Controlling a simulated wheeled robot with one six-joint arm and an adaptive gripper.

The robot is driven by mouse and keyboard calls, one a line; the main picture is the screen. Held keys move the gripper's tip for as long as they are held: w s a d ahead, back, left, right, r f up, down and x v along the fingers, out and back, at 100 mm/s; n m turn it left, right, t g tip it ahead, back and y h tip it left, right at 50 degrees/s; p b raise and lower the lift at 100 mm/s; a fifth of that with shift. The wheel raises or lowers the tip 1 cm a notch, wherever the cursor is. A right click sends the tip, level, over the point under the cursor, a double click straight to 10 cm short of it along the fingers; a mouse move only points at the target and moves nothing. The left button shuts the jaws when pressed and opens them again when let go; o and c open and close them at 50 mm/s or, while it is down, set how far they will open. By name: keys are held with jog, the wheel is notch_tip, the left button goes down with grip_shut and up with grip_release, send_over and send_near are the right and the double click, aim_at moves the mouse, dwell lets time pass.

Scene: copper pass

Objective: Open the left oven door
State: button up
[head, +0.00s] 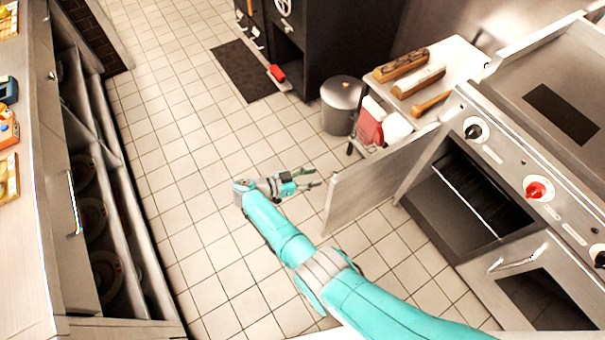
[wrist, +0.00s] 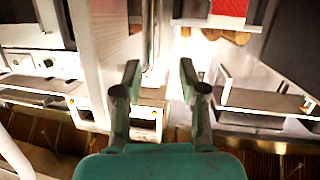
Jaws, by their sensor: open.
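The left oven door (head: 372,178) is a grey metal panel. In the head view it stands swung out from the oven, and the dark left oven cavity (head: 462,205) with a rack shows behind it. My gripper (head: 314,178) is open and empty, just left of the door's outer edge. In the wrist view my gripper's two green fingers (wrist: 160,78) are apart with nothing between them. A pale upright panel (wrist: 92,50), probably the door, rises left of the fingers. The door's handle is not clear in the head view; contact with the door cannot be told.
A second oven door with a handle (head: 517,262) is at the lower right. A grey bin (head: 342,104) and a shelf with red and white items (head: 378,126) stand behind the open door. A counter (head: 30,230) lines the left. Tiled floor (head: 180,130) between is clear.

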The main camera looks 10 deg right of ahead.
jog(key=shift+w+a, duration=0.4)
jog(key=shift+a, duration=0.3)
jog(key=shift+w+a, duration=0.4)
jog(key=shift+a, duration=0.25)
